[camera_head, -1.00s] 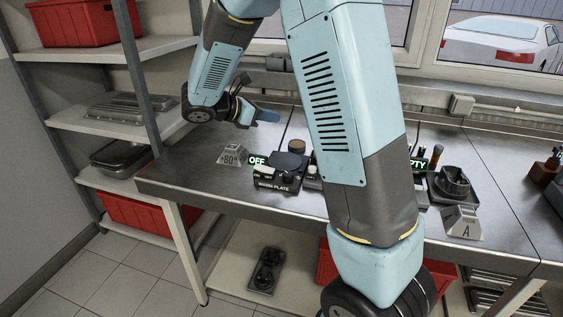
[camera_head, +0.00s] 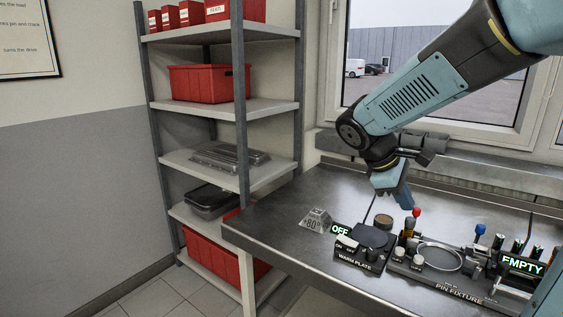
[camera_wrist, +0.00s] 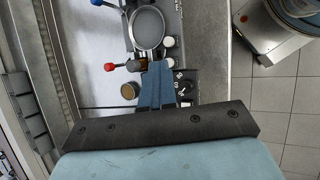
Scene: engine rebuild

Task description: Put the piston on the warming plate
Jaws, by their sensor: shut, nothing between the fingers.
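The warming plate (camera_head: 371,237) is a dark round disc on a black base marked WARM PLATE, near the left end of the bench, with a lit OFF sign beside it. In the wrist view its base (camera_wrist: 187,88) shows beside the fingers, which cover most of the disc. No piston can be made out for certain now. My gripper (camera_head: 403,203) hangs above the bench behind the plate, blue fingers pointing down. The wrist view shows the two fingers (camera_wrist: 157,66) together with nothing between them.
The pin fixture (camera_head: 459,299), with a ring, coloured knobs and a lit EMPTY sign (camera_head: 522,265), stands right of the plate. A brown-topped cylinder (camera_head: 383,221) stands behind the plate. Bare bench (camera_head: 277,228) lies at the left end.

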